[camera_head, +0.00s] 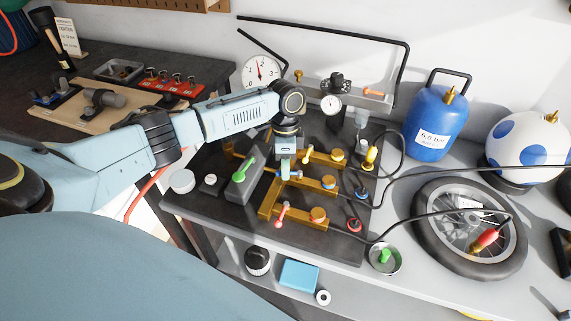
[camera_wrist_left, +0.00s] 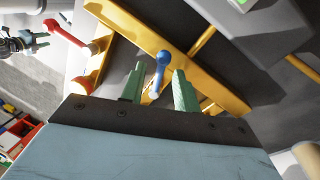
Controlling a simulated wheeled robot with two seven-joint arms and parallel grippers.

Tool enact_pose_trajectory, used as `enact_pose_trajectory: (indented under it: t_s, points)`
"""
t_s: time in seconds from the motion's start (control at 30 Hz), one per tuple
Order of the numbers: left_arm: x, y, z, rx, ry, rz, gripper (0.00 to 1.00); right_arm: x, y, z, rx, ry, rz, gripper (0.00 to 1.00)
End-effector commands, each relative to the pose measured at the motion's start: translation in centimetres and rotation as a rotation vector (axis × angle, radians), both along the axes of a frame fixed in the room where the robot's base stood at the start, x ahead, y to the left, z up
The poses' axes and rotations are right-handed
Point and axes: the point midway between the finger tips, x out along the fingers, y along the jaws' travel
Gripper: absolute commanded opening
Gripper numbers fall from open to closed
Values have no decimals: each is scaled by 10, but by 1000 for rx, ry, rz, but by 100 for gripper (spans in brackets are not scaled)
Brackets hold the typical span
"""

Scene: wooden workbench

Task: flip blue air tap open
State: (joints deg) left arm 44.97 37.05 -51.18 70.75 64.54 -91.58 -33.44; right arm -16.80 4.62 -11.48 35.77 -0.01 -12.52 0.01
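The blue air tap (camera_wrist_left: 160,68) shows in the left wrist view as a blue lever with a rounded end, on a yellow-brass manifold bar (camera_wrist_left: 205,90). My left gripper (camera_wrist_left: 160,84) has its two green fingers apart, one on each side of the lever, with visible gaps. In the head view my left gripper (camera_head: 284,172) points down over the brass manifold (camera_head: 268,205) and hides most of the blue tap. A red tap (camera_wrist_left: 65,33) is beside it in the wrist view. My right gripper (camera_wrist_left: 38,42) shows small at that view's left edge, its fingers apparently apart and empty.
Black hoses run right from red, blue and yellow connectors. A blue tank (camera_head: 437,125), a wheel (camera_head: 440,232) and a metal bowl (camera_head: 385,258) stand to the right. A gauge panel (camera_head: 310,92) is behind.

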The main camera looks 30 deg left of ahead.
Motion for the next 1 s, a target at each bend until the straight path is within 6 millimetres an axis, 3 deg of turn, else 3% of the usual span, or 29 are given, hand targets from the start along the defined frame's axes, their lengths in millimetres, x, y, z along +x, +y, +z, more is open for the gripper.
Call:
enact_pose_trajectory:
  t_s: [0.17,0.43,0.67,1.0]
  points:
    - [0,0,0,0,0,0,31,-7,0,0,0,10,0,46]
    - [0,0,0,0,0,0,0,-10,0,-1,0,15,-1,46]
    - [1,0,1,-1,0,-19,0,-10,1,0,0,15,-1,46]
    - [12,2,1,-1,-2,-291,0,-9,1,6,0,15,-1,46]
